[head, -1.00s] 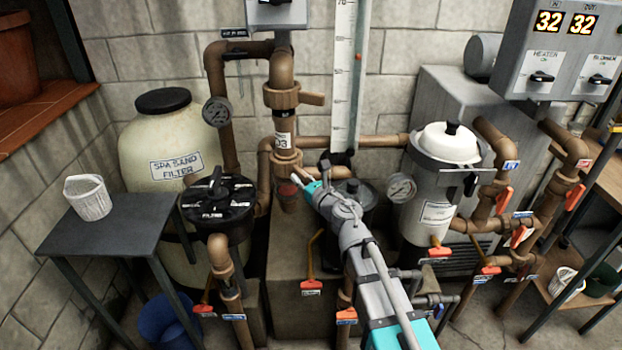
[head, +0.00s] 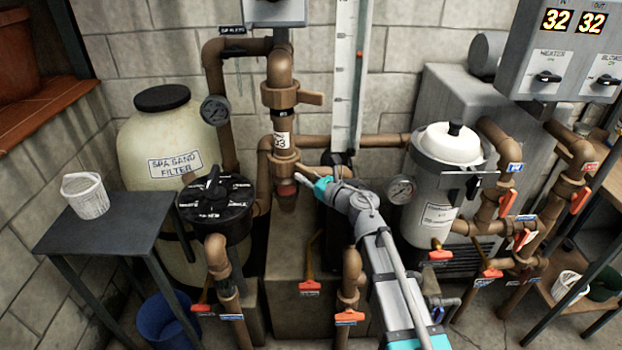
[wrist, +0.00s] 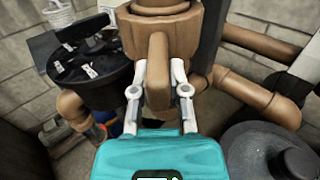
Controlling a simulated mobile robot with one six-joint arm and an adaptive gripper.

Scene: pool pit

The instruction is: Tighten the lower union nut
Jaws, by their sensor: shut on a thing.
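The lower union nut (head: 284,166) is a brown ring low on the vertical brown pipe in the middle of the head view. Its brown handle (wrist: 158,72) sticks out toward the wrist camera. My gripper (head: 300,178) reaches it from the front right. In the wrist view my gripper (wrist: 159,75) has one pale finger on each side of the handle and is shut on it. The far side of the nut is hidden.
The upper union nut (head: 282,95) has a handle pointing right. The black-topped sand filter valve (head: 213,205) stands at left, a white-lidded canister (head: 440,190) at right. A brown pipe (wrist: 258,98) runs close on the gripper's right. A gauge (head: 401,189) is near the arm.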

